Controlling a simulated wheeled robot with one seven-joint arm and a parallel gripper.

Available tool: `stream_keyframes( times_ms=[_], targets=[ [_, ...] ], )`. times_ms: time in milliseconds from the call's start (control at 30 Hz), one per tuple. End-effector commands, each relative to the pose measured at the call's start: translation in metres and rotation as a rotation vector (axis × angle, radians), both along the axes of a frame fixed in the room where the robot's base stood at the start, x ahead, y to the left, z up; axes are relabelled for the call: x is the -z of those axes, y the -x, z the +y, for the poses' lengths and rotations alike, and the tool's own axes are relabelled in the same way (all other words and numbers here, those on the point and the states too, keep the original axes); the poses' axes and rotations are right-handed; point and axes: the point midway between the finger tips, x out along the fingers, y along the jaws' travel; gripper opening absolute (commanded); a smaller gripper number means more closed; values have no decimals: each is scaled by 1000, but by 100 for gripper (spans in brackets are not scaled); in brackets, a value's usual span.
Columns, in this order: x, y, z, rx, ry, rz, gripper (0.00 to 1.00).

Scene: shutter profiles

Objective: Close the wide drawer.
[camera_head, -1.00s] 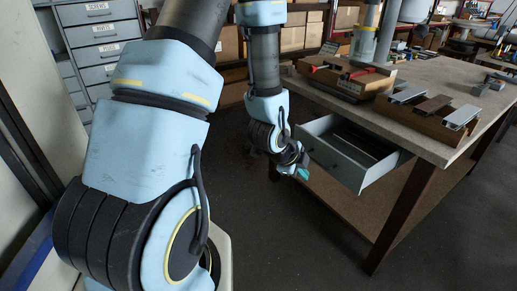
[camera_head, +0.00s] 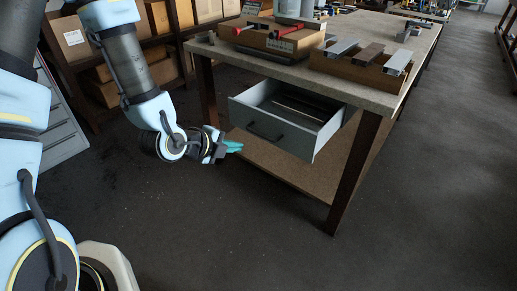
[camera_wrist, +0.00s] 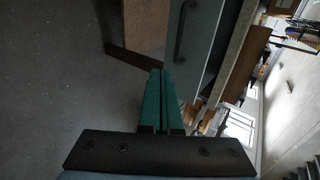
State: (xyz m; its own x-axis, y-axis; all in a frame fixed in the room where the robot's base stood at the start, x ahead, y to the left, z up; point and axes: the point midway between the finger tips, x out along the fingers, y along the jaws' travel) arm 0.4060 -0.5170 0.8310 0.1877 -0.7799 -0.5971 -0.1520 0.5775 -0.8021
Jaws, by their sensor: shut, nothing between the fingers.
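The wide drawer (camera_head: 286,135) is light grey with a dark bar handle (camera_head: 264,132) on its front. It hangs under the workbench top and stands pulled out, its open inside showing from above. My gripper (camera_head: 235,146) is to the left of the drawer front, slightly below the handle's height in the picture, and apart from it. Its teal fingers are together with nothing between them. In the wrist view the fingers (camera_wrist: 161,100) point toward the drawer front (camera_wrist: 196,45), with the handle (camera_wrist: 184,30) above and right of the fingertips.
The workbench (camera_head: 395,98) carries a wooden block with red-handled tools (camera_head: 270,38) and a wooden holder with metal profiles (camera_head: 357,66). A dark table leg (camera_head: 352,180) stands right of the drawer, and a lower shelf (camera_head: 290,180) lies beneath. The floor in front is clear.

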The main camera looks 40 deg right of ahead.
Motion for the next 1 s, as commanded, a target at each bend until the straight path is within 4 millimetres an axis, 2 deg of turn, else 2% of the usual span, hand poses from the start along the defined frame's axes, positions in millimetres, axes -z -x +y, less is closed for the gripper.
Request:
stream_keyframes(
  times_ms=[33, 700, 1000],
  targets=[
    [7, -1, -2, -1, 3, -3, 0],
    [15, 0, -7, -2, -9, -11, 0],
    [37, -8, -42, -1, -9, -5, 0]
  ],
)
